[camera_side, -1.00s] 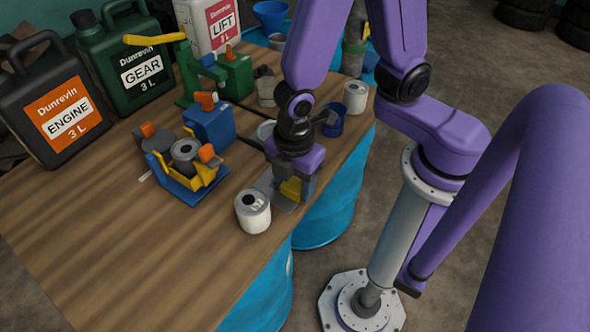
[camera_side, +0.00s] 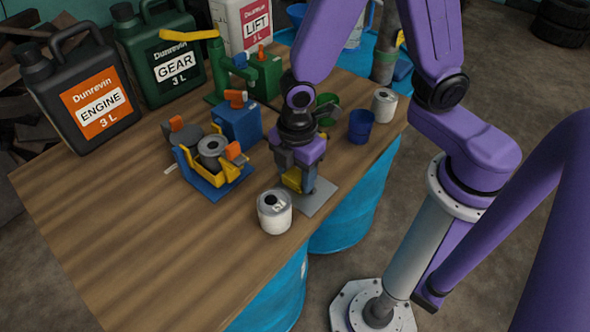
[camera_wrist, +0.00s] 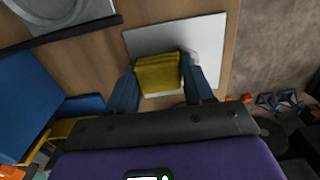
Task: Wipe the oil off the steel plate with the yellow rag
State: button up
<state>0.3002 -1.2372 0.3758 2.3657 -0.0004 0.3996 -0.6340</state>
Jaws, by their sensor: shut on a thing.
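The yellow rag (camera_side: 292,180) is held between the fingers of my gripper (camera_side: 296,186), low over the left part of the steel plate (camera_side: 319,200). The plate lies flat near the table's right edge. In the wrist view the folded rag (camera_wrist: 158,74) sits between the two blue-grey fingers of my gripper (camera_wrist: 160,90), over the pale plate (camera_wrist: 210,42). I cannot tell whether the rag touches the plate. No dark oil shows on the visible part of the plate; the part under the rag is hidden.
A white can (camera_side: 274,214) stands close to the plate's left front. A blue cup (camera_side: 362,127) and another can (camera_side: 384,105) stand behind it. The front left tabletop is clear.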

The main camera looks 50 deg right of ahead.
jog(key=shift+s, duration=2.65)
notch_tip(320, 180, up, 8)
jog(key=shift+r, duration=0.1)
jog(key=w+d+r, duration=0.1)
jog(key=d+r, duration=0.4)
jog(key=d, duration=0.2)
send_over(272, 160)
jog(key=s, duration=0.1)
jog(key=f, duration=0.8)
jog(key=shift+d+f, duration=0.2)
jog(key=shift+f, duration=0.2)
jog(key=shift+w+a+f, duration=0.2)
jog(key=shift+w+f, duration=0.2)
jog(key=shift+f, duration=0.15)
jog(key=shift+w+f, duration=0.15)
jog(key=shift+f, duration=1.6)
jog(key=shift+f, duration=0.15)
